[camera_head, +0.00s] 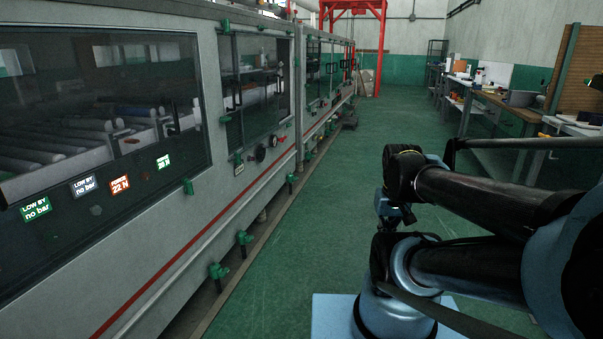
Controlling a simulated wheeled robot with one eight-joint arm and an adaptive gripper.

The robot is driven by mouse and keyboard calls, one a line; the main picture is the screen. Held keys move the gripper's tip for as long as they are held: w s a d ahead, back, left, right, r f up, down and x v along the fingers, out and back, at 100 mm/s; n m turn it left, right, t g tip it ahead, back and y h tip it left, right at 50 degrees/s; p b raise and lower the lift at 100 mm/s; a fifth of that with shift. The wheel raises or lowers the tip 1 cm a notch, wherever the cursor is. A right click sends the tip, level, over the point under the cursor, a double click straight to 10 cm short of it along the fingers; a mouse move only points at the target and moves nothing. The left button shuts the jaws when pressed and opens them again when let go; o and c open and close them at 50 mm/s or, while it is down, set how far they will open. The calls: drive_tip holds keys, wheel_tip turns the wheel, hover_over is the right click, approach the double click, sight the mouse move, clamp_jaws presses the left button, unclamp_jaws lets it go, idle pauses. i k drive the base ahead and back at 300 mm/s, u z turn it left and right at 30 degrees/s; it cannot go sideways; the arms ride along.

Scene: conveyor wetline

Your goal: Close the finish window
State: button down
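A long grey machine (150,240) with a row of windows runs along the left side. I cannot tell from any label which one is the finish window. The nearest window (70,80) is a large dark pane with rollers behind it. The second window (255,85) has dark glass and black handles, and I cannot tell whether it is open. Smaller windows (325,70) with black handles follow farther back. My arm is folded at the right, apart from the machine. My gripper (394,212) seems to be at its end, small and partly hidden; its fingers do not show clearly.
Green valves (217,271) stick out low along the machine. The green floor (310,190) between machine and arm is clear. Workbenches (505,105) stand along the right wall. A red frame (380,45) stands at the back.

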sight(236, 33)
drive_tip(key=u, duration=0.1)
drive_tip(key=i, duration=1.3)
drive_tip(key=u, duration=0.1)
